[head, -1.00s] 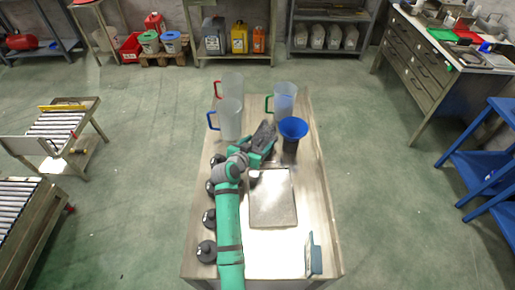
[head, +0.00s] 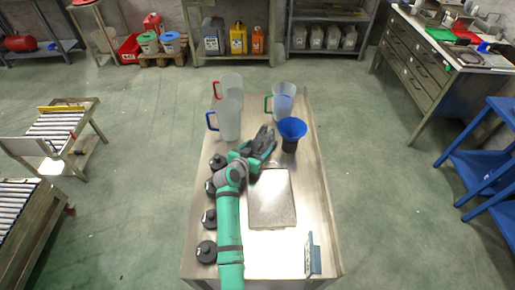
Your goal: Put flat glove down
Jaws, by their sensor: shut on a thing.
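A dark grey glove (head: 264,140) is near the middle of the steel table (head: 283,248), just left of a dark cup with a blue funnel-like top (head: 292,129). My gripper (head: 254,153) is shut on the glove at its near end. The glove points away from me towards the pitchers. My wrist hides part of it, and I cannot tell whether its underside touches the table.
Clear pitchers with red, blue (head: 228,120) and green (head: 281,103) handles stand at the far end. A flat metal plate (head: 272,198) lies nearer. Several black round objects (head: 206,251) line the left edge. A small blue-grey stand (head: 312,254) is at the near right.

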